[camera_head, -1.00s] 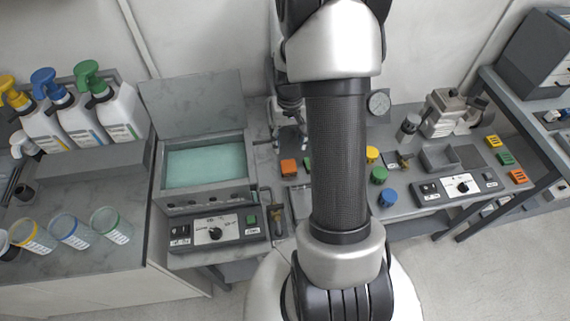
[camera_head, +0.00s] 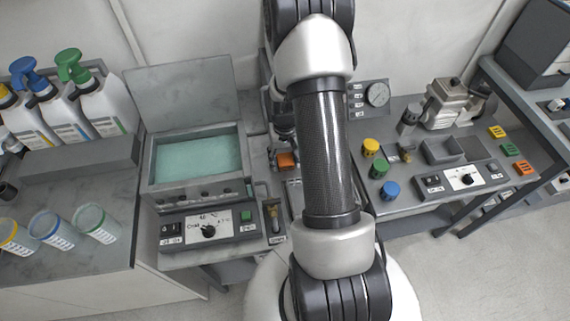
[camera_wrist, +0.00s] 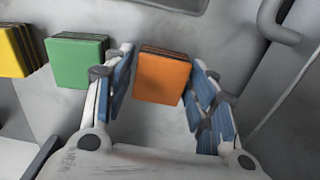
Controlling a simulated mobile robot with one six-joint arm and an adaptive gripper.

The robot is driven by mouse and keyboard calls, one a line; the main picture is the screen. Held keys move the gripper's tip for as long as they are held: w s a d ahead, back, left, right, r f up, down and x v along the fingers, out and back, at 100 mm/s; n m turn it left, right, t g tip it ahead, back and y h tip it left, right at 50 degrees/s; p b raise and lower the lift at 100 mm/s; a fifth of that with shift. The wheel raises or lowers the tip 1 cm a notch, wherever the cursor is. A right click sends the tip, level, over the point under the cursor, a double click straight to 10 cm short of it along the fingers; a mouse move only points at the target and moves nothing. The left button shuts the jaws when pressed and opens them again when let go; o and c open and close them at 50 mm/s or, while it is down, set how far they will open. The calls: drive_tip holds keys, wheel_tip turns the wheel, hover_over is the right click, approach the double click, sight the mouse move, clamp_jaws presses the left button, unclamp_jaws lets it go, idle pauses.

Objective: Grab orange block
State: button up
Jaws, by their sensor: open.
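In the wrist view an orange block (camera_wrist: 162,78) with dark ridges on its top edge shows between the two blue-padded fingers of my gripper (camera_wrist: 164,84). In the head view the orange block (camera_head: 287,160) sits on the grey bench just below my gripper (camera_head: 285,147), which is partly hidden by dark wrist parts.
In the wrist view a green block (camera_wrist: 75,62) stands close to the left finger, with a yellow block (camera_wrist: 12,52) beyond it. The water bath (camera_head: 197,160) stands left of my gripper.

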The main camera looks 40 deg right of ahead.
drive_tip(key=shift+c, duration=0.3)
drive_tip(key=c, duration=0.9)
drive_tip(key=shift+o, duration=0.2)
drive_tip(key=shift+r, duration=0.1)
